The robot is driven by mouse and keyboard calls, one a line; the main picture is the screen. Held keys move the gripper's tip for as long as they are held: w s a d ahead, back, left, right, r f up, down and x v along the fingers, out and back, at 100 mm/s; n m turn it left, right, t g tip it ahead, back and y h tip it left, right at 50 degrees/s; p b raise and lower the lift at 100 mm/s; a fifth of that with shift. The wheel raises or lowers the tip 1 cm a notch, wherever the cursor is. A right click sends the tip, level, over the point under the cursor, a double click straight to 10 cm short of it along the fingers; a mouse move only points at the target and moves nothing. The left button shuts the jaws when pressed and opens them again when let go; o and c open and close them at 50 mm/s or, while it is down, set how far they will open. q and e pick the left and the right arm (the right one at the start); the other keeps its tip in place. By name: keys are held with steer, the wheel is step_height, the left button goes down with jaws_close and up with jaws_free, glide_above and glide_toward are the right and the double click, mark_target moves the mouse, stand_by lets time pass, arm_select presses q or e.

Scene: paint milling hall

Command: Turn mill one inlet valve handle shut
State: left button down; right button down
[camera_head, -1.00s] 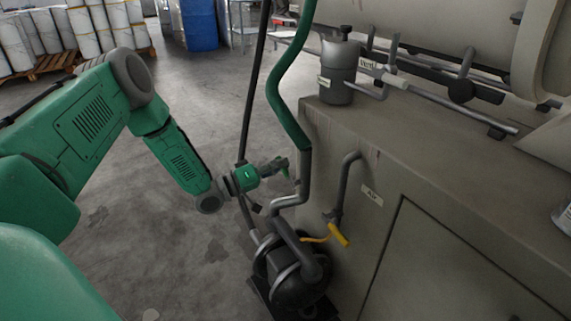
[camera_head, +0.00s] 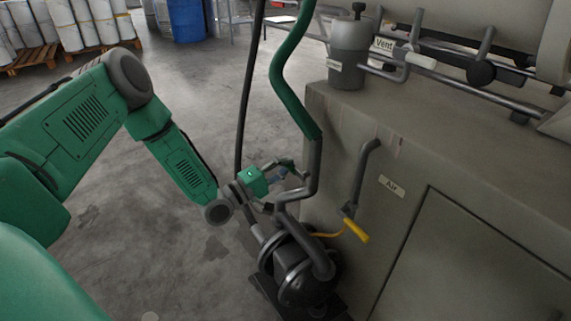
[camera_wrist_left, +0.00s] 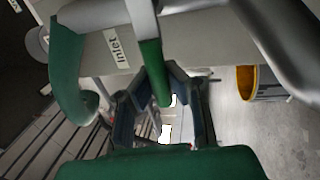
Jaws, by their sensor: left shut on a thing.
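The inlet valve handle, a green grip on a grey lever (camera_wrist_left: 152,72), shows in the left wrist view below a white "Inlet" label (camera_wrist_left: 117,45). My left gripper (camera_wrist_left: 165,125) is shut on this green grip, with a dark finger on either side of it. In the head view my left gripper (camera_head: 292,170) is at the grey pipe just below the end of the green hose (camera_head: 292,98). There the handle is too small and covered to make out clearly. My right gripper is in neither view.
A black pump (camera_head: 298,268) stands on the floor below the gripper. A yellow-handled lever (camera_head: 355,230) hangs under the "Air" label (camera_head: 391,186) on the grey cabinet (camera_head: 455,250). A dark cable (camera_head: 246,95) hangs beside the hose. Open floor lies left; drums (camera_head: 195,20) stand far back.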

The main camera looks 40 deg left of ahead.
arm_select(q)
steer(key=shift+s+a+f, duration=0.1)
steer(key=shift+a+f, duration=0.15)
steer(key=c, duration=1.5)
jaws_free()
steer(key=shift+a, duration=0.1)
steer(key=shift+s, duration=0.2)
steer(key=v, duration=1)
steer(key=shift+s+a+f, duration=0.2)
steer(key=shift+a+f, duration=0.05)
steer(key=shift+f, duration=0.05)
steer(key=shift+s, duration=0.5)
steer(key=shift+a, duration=0.1)
